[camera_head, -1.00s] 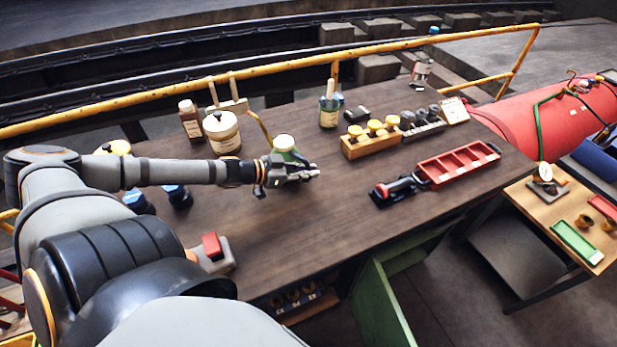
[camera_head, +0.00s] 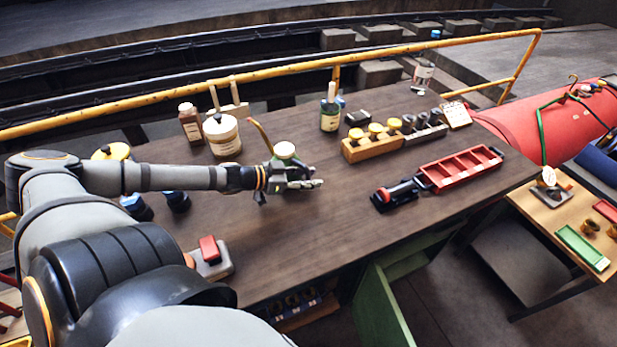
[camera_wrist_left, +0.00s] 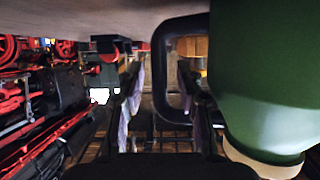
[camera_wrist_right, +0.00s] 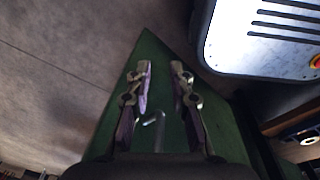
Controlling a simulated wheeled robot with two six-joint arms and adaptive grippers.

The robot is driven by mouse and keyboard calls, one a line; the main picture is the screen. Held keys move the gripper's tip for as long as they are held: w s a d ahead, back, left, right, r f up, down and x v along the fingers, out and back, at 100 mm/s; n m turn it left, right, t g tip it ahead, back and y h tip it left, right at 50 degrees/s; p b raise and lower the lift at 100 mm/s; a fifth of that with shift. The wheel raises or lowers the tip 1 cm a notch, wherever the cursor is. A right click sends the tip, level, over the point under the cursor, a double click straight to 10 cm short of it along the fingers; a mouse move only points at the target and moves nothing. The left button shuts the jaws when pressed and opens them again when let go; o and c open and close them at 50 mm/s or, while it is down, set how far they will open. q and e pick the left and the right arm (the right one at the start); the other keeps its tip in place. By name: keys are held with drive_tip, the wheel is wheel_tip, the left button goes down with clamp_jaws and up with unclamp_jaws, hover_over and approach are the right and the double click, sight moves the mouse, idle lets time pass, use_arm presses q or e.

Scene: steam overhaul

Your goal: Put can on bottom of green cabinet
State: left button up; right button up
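The green can (camera_head: 284,151) with a cream lid and a copper-coloured spout stands on the brown bench. My left gripper (camera_head: 318,183) is at its near side, partly hiding it. In the left wrist view the can (camera_wrist_left: 265,90) fills the right side, and its black handle (camera_wrist_left: 167,75) lies between my open fingers (camera_wrist_left: 163,105). The green cabinet (camera_head: 377,305) is under the bench with its door standing open. My right gripper (camera_wrist_right: 163,85) is open and empty in its wrist view, above a green panel (camera_wrist_right: 140,60) with a small metal handle. The head view does not show it.
A red stamp-like piece (camera_head: 210,255) lies near the front edge. The bench's middle is clear.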

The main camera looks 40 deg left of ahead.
use_arm(q)
drive_tip(key=s+a+r+p, duration=0.1)
drive_tip(key=p, duration=0.1)
drive_tip(key=s+r+p, duration=0.1)
drive_tip(key=p, duration=0.2)
drive_tip(key=shift+s+a+r+p, duration=0.25)
drive_tip(key=shift+s+a+p, duration=0.05)
drive_tip(key=shift+s+a, duration=0.05)
drive_tip(key=f+p+v, duration=0.1)
drive_tip(key=p+v, duration=0.7)
drive_tip(key=shift+s, duration=0.25)
drive_tip(key=shift+o, duration=0.2)
drive_tip(key=shift+a, duration=0.15)
